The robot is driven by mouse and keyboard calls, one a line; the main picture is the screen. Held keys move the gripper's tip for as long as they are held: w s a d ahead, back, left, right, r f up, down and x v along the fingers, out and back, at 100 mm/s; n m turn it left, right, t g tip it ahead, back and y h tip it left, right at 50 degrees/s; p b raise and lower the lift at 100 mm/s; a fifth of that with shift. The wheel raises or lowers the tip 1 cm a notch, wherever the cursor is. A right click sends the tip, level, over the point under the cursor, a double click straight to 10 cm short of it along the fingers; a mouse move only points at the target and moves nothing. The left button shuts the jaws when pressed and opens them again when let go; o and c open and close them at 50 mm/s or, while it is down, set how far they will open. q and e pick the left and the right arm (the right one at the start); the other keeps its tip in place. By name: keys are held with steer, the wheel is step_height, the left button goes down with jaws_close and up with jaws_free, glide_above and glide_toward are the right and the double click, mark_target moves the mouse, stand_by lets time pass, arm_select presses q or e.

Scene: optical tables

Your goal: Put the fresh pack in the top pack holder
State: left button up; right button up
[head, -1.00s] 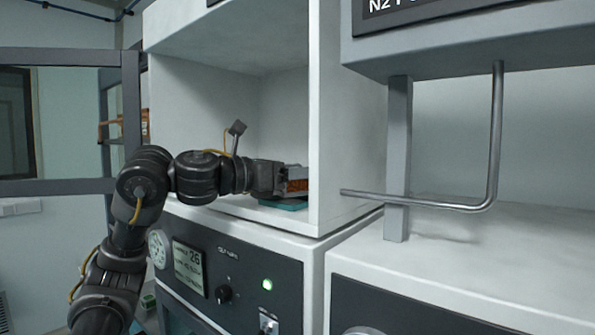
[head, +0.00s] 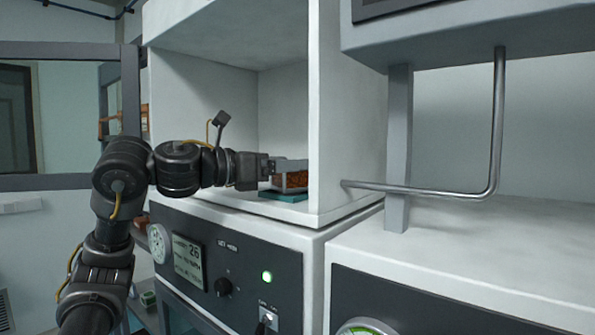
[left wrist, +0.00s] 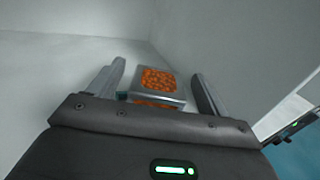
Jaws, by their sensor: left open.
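A pack of orange beads in a grey frame (head: 291,180) sits inside the open white cabinet compartment, at its right side. It also shows in the left wrist view (left wrist: 158,82). A teal piece (head: 283,196) lies under it, partly hidden; I cannot tell whether it is the top pack holder. My left gripper (head: 284,168) reaches into the compartment from the left. In the left wrist view its two fingers (left wrist: 158,72) stand apart on either side of the pack, with visible gaps. My right gripper is not in view.
The compartment's right wall (head: 345,110) stands close beside the pack. A bent metal handle (head: 440,196) juts out at the right. A control panel (head: 225,272) with a green light is below the compartment. The compartment's left part is clear.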

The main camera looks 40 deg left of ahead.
arm_select(q)
steer(key=b+v, duration=0.2)
steer(key=v, duration=0.7)
steer(key=shift+s, duration=0.1)
